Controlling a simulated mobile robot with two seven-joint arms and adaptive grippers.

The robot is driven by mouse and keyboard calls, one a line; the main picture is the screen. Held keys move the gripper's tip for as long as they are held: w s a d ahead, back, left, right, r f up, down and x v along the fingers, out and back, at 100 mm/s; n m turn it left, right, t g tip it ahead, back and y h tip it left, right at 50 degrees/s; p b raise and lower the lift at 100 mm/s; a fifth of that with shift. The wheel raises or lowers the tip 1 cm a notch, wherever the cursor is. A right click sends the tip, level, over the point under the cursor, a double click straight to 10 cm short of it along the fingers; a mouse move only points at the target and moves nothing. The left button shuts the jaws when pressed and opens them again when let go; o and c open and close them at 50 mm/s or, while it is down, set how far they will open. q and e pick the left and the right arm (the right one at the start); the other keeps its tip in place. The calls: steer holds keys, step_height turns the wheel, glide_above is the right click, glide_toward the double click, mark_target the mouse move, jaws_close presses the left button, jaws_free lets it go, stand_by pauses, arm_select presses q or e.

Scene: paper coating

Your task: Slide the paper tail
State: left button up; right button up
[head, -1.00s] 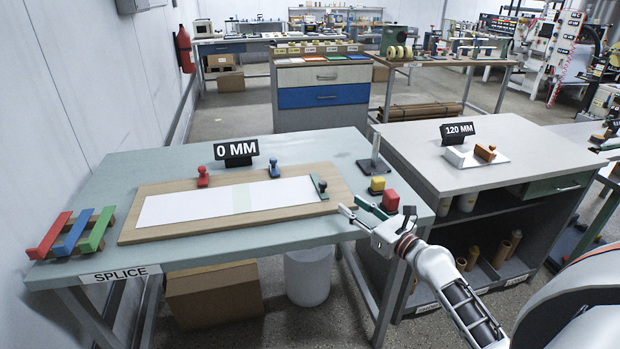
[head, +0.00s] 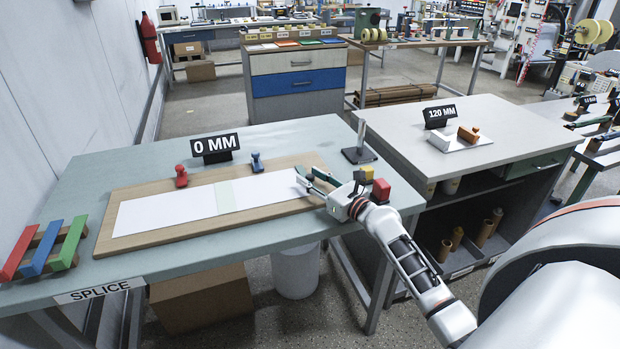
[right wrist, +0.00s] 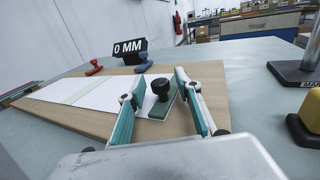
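The white paper strip (head: 160,212) lies flat on the wooden board (head: 110,243), with a pale green band (head: 228,196) across it. It also shows in the right wrist view (right wrist: 80,92). A green slider with a black knob (right wrist: 160,88) sits at the paper's right end. My right gripper (head: 303,178) is open over the board's right end. In the right wrist view its two fingers (right wrist: 163,108) stand either side of the slider, apart from the knob. My left gripper is in neither view.
A red clamp (head: 181,177) and a blue clamp (head: 257,162) stand on the board's far edge. The "0 MM" sign (head: 214,146) is behind them. Red, blue and green bars (head: 42,248) lie at the left. A yellow and red block pair (head: 381,191) is close to my right gripper.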

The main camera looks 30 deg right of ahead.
mark_target(323, 185)
steer(key=shift+w, duration=0.4)
jaws_close()
steer(key=shift+s+d+b, duration=0.25)
steer(key=shift+d, duration=0.75)
steer(key=shift+s+d+b, duration=0.25)
steer(key=shift+d, duration=0.7)
steer(key=shift+c, duration=0.4)
jaws_free()
steer(key=shift+o, duration=0.4)
